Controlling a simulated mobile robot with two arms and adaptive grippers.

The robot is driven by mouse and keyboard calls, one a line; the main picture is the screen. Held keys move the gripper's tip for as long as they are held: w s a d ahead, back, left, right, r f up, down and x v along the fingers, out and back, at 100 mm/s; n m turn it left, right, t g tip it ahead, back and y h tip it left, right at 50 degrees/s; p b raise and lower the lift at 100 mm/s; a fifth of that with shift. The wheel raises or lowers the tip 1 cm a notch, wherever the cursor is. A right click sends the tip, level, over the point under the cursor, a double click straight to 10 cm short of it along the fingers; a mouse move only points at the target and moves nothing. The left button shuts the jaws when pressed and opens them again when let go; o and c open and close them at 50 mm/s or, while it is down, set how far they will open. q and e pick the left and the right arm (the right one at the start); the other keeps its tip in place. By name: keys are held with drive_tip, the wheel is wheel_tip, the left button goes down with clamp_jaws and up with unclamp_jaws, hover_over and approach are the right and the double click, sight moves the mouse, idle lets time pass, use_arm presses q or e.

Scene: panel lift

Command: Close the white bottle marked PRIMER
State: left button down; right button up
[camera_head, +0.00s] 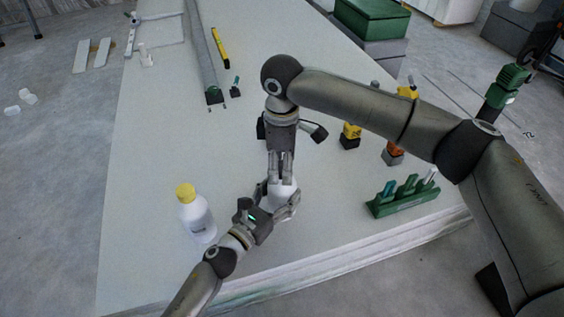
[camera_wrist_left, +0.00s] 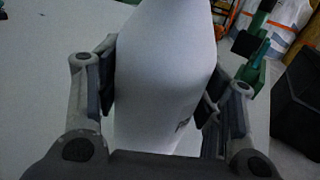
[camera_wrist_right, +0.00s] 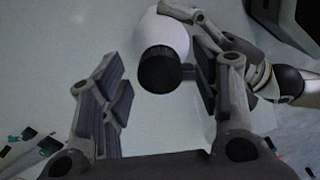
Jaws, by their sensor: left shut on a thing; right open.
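A white bottle (camera_head: 284,200) stands on the table under my right arm. My left gripper (camera_wrist_left: 160,90) is shut around its body, a finger on each side. A small label mark shows on it in the left wrist view, too small to read. In the right wrist view the bottle (camera_wrist_right: 165,38) has a black top (camera_wrist_right: 165,70); I cannot tell whether this is fully closed.
A green rack with tools (camera_head: 405,196) stands to the right. Yellow-and-black tools (camera_head: 350,134) stand behind it. A long grey rail (camera_head: 202,50) and a yellow level (camera_head: 220,47) lie at the back. The table's left middle is clear.

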wheel_tip(320, 180, up, 12)
idle(0.6)
use_arm(q)
drive_tip(key=shift+c, duration=1.5)
unclamp_jaws()
drive_tip(key=shift+s, duration=0.1)
drive_tip(key=v, duration=1.2)
